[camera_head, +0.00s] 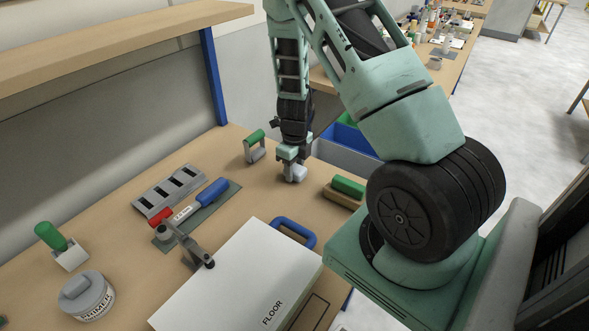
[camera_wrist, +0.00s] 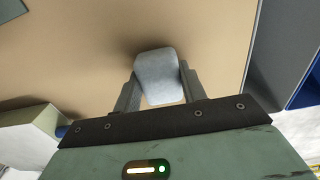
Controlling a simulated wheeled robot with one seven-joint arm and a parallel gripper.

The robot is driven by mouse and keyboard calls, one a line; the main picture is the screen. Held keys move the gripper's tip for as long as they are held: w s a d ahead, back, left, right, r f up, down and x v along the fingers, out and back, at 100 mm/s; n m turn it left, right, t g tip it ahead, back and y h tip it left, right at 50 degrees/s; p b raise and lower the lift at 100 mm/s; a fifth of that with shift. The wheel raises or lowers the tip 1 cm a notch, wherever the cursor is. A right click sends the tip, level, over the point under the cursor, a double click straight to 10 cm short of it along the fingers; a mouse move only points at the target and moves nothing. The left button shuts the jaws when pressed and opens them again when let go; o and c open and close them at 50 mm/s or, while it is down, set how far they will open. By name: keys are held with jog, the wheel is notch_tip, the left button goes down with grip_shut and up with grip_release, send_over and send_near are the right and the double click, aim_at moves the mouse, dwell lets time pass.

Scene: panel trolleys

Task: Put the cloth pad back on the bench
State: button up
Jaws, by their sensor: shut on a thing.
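The cloth pad (camera_head: 297,173) is a small light grey, rounded block. My gripper (camera_head: 291,163) points down over the bench (camera_head: 230,160) and is shut on the pad. In the wrist view the pad (camera_wrist: 160,76) sits between the two fingers of my gripper (camera_wrist: 160,88), which press on its sides. The pad is at or just above the bench top, with a soft shadow close around it. I cannot tell whether it touches the bench.
A green-handled tool (camera_head: 255,147) stands left of the pad, and a green-topped block (camera_head: 346,189) lies to its right. Blue bins (camera_head: 347,148) are behind. Bare bench surrounds the pad.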

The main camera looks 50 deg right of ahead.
jog(key=shift+f, duration=0.2)
jog(key=shift+f, duration=0.1)
jog(key=o, duration=0.9)
jog(key=shift+o, duration=0.2)
